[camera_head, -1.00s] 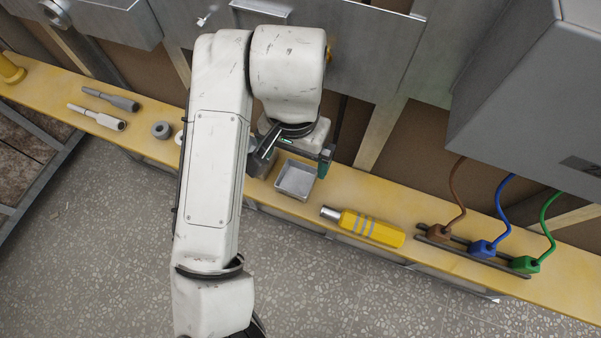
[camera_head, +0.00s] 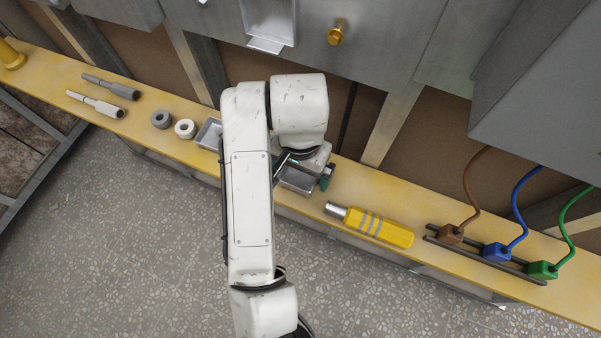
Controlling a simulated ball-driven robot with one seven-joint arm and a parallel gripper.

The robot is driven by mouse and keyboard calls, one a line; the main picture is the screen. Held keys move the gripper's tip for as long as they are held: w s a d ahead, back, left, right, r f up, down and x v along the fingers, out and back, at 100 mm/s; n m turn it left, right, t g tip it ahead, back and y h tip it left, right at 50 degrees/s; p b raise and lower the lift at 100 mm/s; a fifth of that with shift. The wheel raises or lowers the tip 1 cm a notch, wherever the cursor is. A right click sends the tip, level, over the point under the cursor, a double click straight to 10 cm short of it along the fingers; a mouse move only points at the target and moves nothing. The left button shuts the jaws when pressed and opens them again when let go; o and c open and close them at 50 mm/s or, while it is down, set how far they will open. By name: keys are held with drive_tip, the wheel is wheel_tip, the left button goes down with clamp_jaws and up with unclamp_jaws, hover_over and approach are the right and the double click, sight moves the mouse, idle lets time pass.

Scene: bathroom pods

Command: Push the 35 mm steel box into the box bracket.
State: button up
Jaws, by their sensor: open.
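A small open-topped steel box (camera_head: 297,181) sits on the yellow shelf, partly hidden by my gripper. A second, similar grey box (camera_head: 208,134) shows left of my arm, partly covered by it; I cannot tell which is the 35 mm one. My gripper (camera_head: 305,170) is open and points down at the first box. One finger is near its right side and the other near its left; contact and height cannot be told. A steel holder (camera_head: 270,22) with a projecting lip on the wall panel above looks like the box bracket; its top is cut off.
On the yellow shelf (camera_head: 185,158), a yellow-handled tool (camera_head: 375,226) lies right of my gripper, then brown, blue (camera_head: 495,252) and green plugs with cables. A brass knob (camera_head: 335,36) projects from the wall panel. A grey cabinet overhangs at right.

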drive_tip(key=c, duration=1)
drive_tip(key=shift+o, duration=0.2)
drive_tip(key=shift+r, duration=0.1)
